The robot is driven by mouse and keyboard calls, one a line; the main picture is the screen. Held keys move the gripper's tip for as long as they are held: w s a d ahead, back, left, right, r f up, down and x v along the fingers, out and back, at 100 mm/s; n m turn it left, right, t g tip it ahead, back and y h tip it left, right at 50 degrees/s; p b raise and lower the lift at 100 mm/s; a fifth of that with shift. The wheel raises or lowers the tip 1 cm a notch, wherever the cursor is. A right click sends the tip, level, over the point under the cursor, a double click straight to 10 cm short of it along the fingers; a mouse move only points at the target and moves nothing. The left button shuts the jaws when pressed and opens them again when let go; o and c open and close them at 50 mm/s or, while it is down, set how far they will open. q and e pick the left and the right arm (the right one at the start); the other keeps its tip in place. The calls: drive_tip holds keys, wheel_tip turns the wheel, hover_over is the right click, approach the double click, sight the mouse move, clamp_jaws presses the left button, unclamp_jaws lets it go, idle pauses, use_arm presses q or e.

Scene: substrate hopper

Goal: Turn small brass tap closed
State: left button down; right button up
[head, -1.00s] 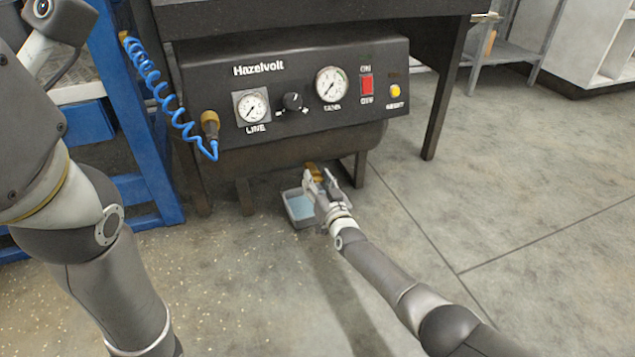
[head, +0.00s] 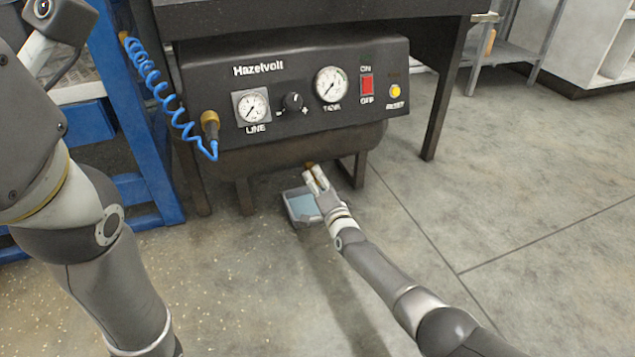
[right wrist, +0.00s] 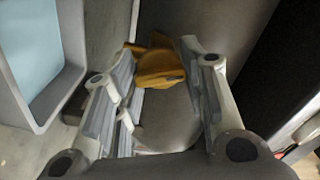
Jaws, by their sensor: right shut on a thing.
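The small brass tap (right wrist: 160,65) sits under the tank below the black Hazelvolt panel. It shows between my right gripper's fingers in the right wrist view. In the head view only a bit of the brass (head: 310,165) shows above the fingertips. My right gripper (head: 317,178) reaches under the tank from the lower right, its fingers drawn together on the tap; it also shows in the right wrist view (right wrist: 165,80). My left arm fills the left side of the head view, but its gripper is not seen.
A grey tray (head: 290,212) with a pale blue inside stands on the floor beside my right gripper. The tank (head: 290,148) and its legs are close by. A coiled blue hose (head: 160,95) hangs at left. Floor at right is clear.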

drive_tip(key=m, duration=0.4)
drive_tip(key=shift+f+m, duration=0.1)
drive_tip(key=shift+m, duration=0.2)
idle(0.5)
drive_tip(key=o, duration=1)
